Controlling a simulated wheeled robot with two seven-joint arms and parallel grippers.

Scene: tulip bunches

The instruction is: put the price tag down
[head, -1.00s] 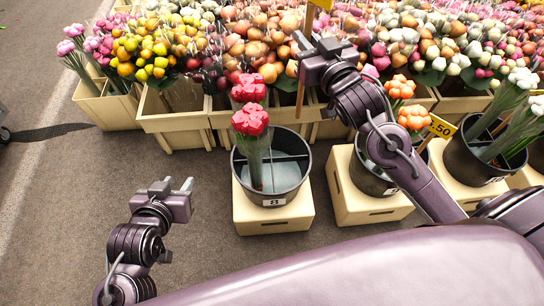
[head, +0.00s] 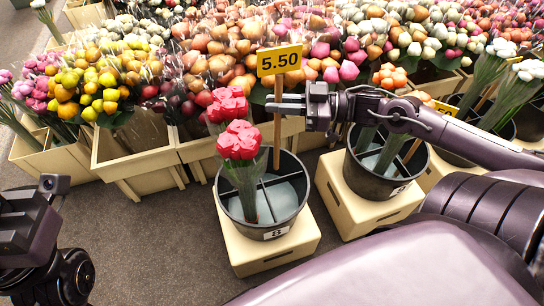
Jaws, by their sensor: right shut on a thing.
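The yellow price tag (head: 279,60) reads 5.50 and sits upright on a thin wooden stick. My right gripper (head: 279,104) is shut on the stick below the sign. The stick's lower end hangs over the back part of the dark bucket (head: 228,207) marked 8; I cannot tell whether it touches anything. The bucket has inner dividers, and red tulip bunches (head: 240,142) stand in its left part. Its right compartments look empty. My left gripper (head: 52,186) is at the left edge, partly cut off, and its jaws do not show clearly.
The bucket stands on a pale crate (head: 265,258). To its right, another dark bucket (head: 380,187) holds orange tulips and has its own tag (head: 446,108). Wooden crates (head: 130,165) full of tulips line the back. Bare floor (head: 150,240) lies at the front left.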

